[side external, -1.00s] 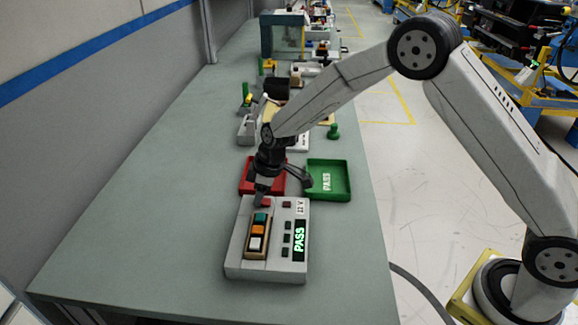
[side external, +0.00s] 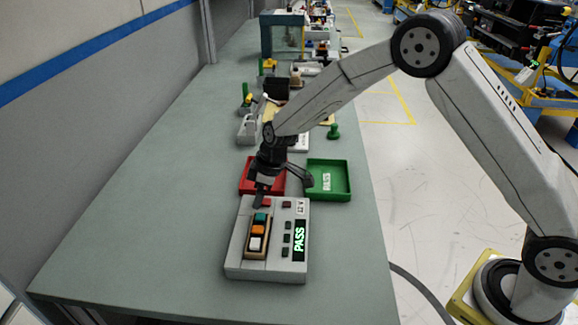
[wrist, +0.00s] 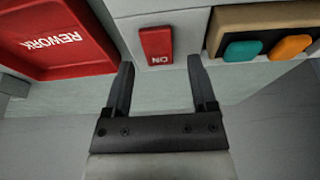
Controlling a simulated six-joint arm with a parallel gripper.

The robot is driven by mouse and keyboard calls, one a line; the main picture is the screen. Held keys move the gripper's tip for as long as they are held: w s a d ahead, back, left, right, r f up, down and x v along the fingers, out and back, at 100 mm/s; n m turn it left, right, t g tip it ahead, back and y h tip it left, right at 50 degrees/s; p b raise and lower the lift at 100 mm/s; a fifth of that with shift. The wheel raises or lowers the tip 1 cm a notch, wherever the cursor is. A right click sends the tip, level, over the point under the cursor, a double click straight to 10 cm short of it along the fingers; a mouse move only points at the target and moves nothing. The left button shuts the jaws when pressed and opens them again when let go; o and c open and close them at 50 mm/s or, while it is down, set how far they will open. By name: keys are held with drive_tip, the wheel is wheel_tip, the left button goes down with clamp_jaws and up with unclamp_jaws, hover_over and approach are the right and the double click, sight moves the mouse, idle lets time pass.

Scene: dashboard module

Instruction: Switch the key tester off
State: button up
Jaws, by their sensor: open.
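The key tester (side external: 238,262) is a grey box at the near end of the bench. Its display (side external: 299,240) shows PASS in lit green. A red switch (side external: 266,202) sits at its far end; in the wrist view the red switch (wrist: 157,45) shows the word ON upside down. A framed key module (side external: 257,237) with teal, orange and white keys sits in the tester. My gripper (wrist: 160,65) is open and empty, its fingertips on either side of the red switch's near end in the wrist view. Contact cannot be told.
A red REWORK tray (wrist: 60,40) lies beside the tester; it also shows behind my gripper in the side view (side external: 246,176). A green PASS tray (side external: 340,194) lies to its right. Several other items stand farther along the bench. The bench's left side (side external: 150,200) is clear.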

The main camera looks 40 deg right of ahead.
sight(270, 202)
drive_tip(key=shift+v, duration=3.6)
drive_tip(key=shift+r, duration=0.15)
drive_tip(key=s+d+m+h, duration=0.1)
drive_tip(key=s+d+m, duration=0.3)
drive_tip(key=s, duration=0.7)
drive_tip(key=s+d+m+h, duration=0.1)
drive_tip(key=s+d+m, duration=0.4)
drive_tip(key=s, duration=0.7)
drive_tip(key=shift+d, duration=0.5)
